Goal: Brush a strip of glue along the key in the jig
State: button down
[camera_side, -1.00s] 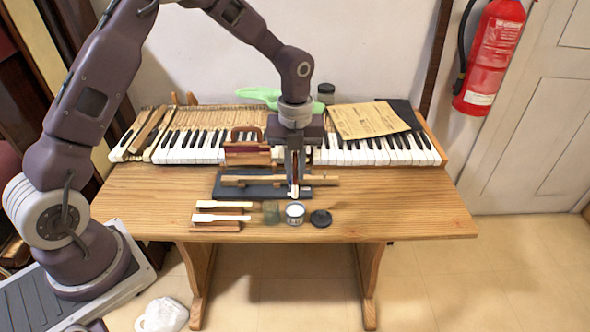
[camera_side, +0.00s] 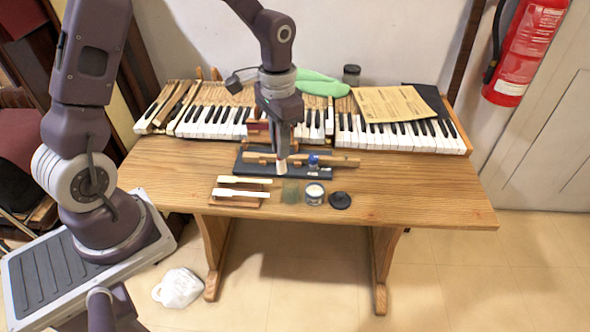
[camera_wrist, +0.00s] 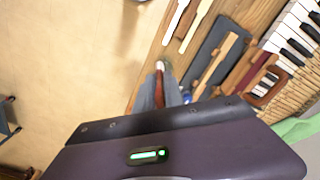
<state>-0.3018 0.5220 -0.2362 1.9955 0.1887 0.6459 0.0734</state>
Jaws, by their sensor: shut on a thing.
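My gripper (camera_side: 282,158) is shut on a brush, which shows in the wrist view as a reddish-brown handle with a whitish tip (camera_wrist: 160,66). In the side view its pale tip (camera_side: 282,178) points down at the front of the jig, left of its middle; I cannot tell whether it touches anything. The dark jig (camera_side: 325,173) holds a long wooden key (camera_side: 342,162), partly hidden behind my gripper. The jig also shows in the wrist view (camera_wrist: 207,52). A small blue item (camera_side: 313,160) is at the key. An open white glue pot (camera_side: 314,196) stands in front of the jig.
Two white-topped keys (camera_side: 240,193) lie on blocks at the left front. The keyboard (camera_side: 400,137) lies behind, with a paper sheet (camera_side: 393,104) on it. The table's right side is clear.

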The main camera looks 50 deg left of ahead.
jog(key=shift+s+a+n, duration=0.15)
jog(key=shift+s+n, duration=0.05)
jog(key=shift+n, duration=0.3)
jog(key=w+a, duration=0.1)
jog(key=a, duration=1.8)
jog(key=shift+m, duration=0.3)
jog(key=f, duration=0.7)
jog(key=shift+w+d+f, duration=0.35)
jog(key=shift+f, duration=0.05)
jog(key=shift+w+d, duration=4.8)
jog(key=shift+s+a, duration=4.9)
jog(key=shift+s, duration=0.05)
jog(key=shift+a+r, duration=0.1)
jog(key=shift+r, duration=0.05)
notch_tip(320, 180, up, 8)
jog(key=shift+f, duration=0.3)
